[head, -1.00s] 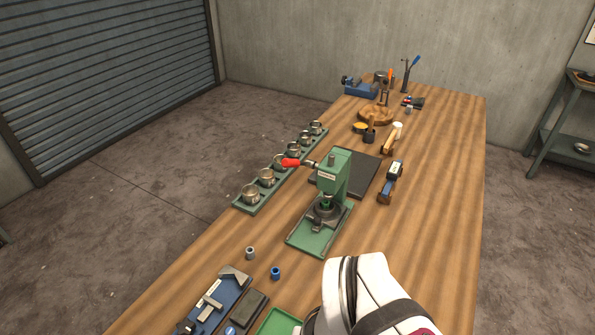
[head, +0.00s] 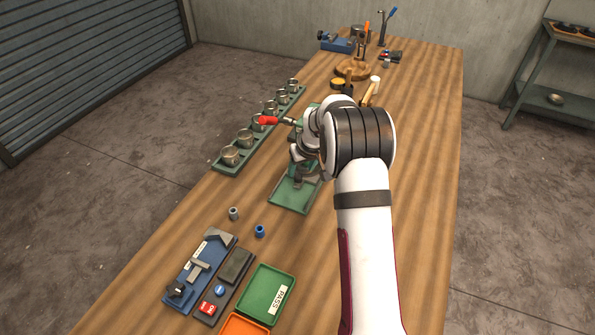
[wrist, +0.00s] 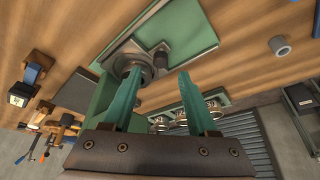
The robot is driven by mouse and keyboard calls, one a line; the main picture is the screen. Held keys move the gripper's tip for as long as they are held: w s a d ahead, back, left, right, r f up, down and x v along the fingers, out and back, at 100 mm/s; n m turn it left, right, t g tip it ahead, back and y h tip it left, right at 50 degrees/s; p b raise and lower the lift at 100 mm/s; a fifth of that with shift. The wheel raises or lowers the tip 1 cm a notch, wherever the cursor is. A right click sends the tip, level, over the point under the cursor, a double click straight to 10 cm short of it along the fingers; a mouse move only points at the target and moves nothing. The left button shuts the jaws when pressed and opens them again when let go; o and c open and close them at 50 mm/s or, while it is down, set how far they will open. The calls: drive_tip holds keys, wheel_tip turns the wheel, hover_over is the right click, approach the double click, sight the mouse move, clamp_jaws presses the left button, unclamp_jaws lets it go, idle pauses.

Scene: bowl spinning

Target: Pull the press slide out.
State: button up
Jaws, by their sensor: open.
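The green press (head: 290,197) stands on the wooden bench, with its red-tipped lever (head: 268,120) sticking out to the left. My arm hides most of its upper body in the head view. The dark press slide, with a round die, shows low on the press in the wrist view (wrist: 131,62). A small dark knob (wrist: 161,55) lies to its right there. My gripper (wrist: 160,71) is open and empty. Its two teal fingers point toward the slide and knob, one on either side of the knob in the picture. I cannot tell whether they touch anything.
A green rack of metal cups (head: 231,164) runs along the left bench edge. In front are a grey socket (head: 234,213), a blue socket (head: 260,231), a green tray (head: 258,289) and an orange tray (head: 240,326). The bench right of my arm is clear.

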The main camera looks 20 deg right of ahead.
sight(298, 176)
drive_tip(key=x, duration=0.5)
drive_tip(key=shift+s, duration=0.1)
drive_tip(key=shift+r, duration=0.1)
clamp_jaws()
drive_tip(key=shift+a, duration=0.1)
idle(1.0)
